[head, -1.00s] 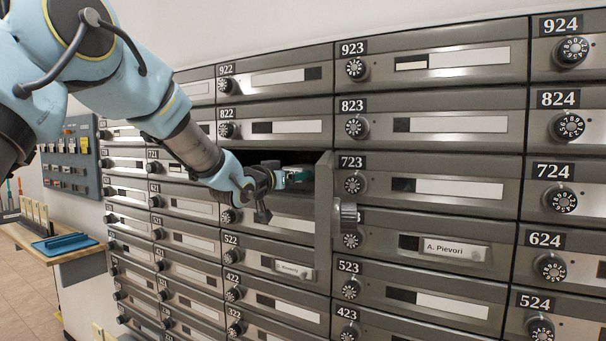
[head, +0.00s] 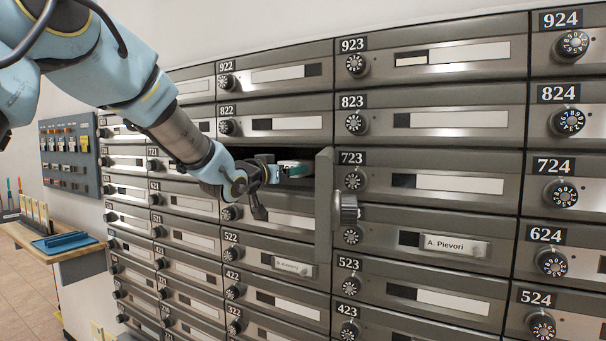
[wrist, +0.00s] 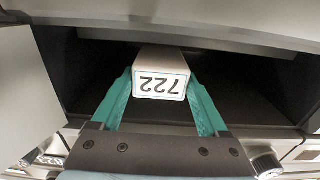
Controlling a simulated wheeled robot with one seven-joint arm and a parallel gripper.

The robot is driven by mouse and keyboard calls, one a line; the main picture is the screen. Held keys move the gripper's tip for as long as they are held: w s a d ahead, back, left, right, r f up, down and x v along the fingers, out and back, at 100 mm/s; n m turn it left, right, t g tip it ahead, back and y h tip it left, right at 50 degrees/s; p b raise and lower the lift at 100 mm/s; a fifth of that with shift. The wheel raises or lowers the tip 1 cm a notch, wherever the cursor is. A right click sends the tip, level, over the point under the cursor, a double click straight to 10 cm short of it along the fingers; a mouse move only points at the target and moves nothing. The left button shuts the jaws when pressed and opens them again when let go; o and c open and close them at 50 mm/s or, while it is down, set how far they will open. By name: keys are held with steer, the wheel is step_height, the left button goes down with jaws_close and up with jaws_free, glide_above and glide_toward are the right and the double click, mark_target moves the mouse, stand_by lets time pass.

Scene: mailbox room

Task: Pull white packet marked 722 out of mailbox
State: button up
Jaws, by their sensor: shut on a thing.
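The white packet (wrist: 160,75) marked 722 shows in the wrist view, its label upside down there. My gripper (wrist: 160,88) has its two green fingers on either side of the packet's near end, shut on it. The packet's far part runs back into the dark open mailbox (wrist: 235,100), still inside it. In the head view my gripper (head: 278,171) is at the mouth of the open box under 822, and a small pale end of the packet (head: 296,166) shows by the green fingers. The mailbox door (head: 324,205) stands open to the right of my gripper.
The open door's knob (head: 349,208) sticks out toward 723. Shut mailboxes surround the opening. A wooden table (head: 45,240) with a blue tray (head: 64,242) stands at the far left. The space in front of the boxes is clear.

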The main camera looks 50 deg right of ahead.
steer(key=b+v, duration=0.2)
steer(key=v, duration=1)
steer(key=shift+a, duration=0.4)
